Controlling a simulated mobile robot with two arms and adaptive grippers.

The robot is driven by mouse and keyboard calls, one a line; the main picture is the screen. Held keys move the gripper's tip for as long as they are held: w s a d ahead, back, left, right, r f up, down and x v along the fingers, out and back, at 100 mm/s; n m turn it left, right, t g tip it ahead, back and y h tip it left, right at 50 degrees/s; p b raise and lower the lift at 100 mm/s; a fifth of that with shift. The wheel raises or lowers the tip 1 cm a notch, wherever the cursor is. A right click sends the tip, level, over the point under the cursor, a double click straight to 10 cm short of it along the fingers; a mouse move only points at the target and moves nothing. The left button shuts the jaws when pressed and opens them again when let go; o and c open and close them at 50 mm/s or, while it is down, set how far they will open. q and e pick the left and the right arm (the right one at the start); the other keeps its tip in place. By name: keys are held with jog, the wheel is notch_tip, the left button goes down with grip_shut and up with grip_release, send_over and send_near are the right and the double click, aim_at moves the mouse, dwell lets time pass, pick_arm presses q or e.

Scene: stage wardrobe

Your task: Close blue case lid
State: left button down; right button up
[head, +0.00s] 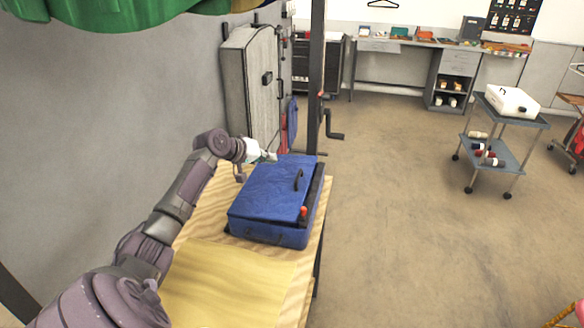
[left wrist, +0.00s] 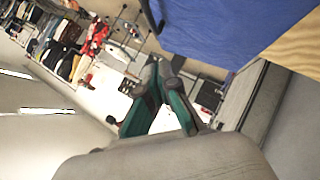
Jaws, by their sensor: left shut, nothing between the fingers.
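The blue case (head: 268,232) lies on the wooden table (head: 205,215), near its right edge. Its blue lid (head: 270,185) is down over most of the case but sits askew, with a dark gap along the right side. A small red-topped item (head: 303,212) shows in that gap at the front right corner. My left gripper (head: 271,157) is at the far left corner of the lid; I cannot tell if it touches. In the left wrist view its fingers (left wrist: 157,72) are together and empty, with the blue lid (left wrist: 230,30) beyond at upper right. My right gripper is not in view.
Yellowish sheet material (head: 225,285) covers the near part of the table. A grey upright case (head: 250,90) stands against the wall behind the table, near a dark post (head: 316,75). A trolley (head: 505,115) with a white box (head: 512,101) is at right; the floor between is clear.

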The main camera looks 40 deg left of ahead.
aim_at(304, 179)
pick_arm(q)
jog(key=p+x, duration=0.1)
jog(key=x, duration=0.4)
jog(key=shift+w+d, duration=0.15)
jog(key=shift+w, duration=0.25)
jog(key=d+f, duration=0.1)
jog(key=w+f+p, duration=0.1)
jog(key=shift+w+d+f, duration=0.1)
jog(key=shift+d+f, duration=0.25)
jog(key=shift+d+f+p, duration=0.2)
jog(key=shift+f+p, duration=0.05)
jog(key=shift+p, duration=0.1)
jog(key=shift+w+d+f, duration=0.1)
jog(key=shift+f, duration=0.15)
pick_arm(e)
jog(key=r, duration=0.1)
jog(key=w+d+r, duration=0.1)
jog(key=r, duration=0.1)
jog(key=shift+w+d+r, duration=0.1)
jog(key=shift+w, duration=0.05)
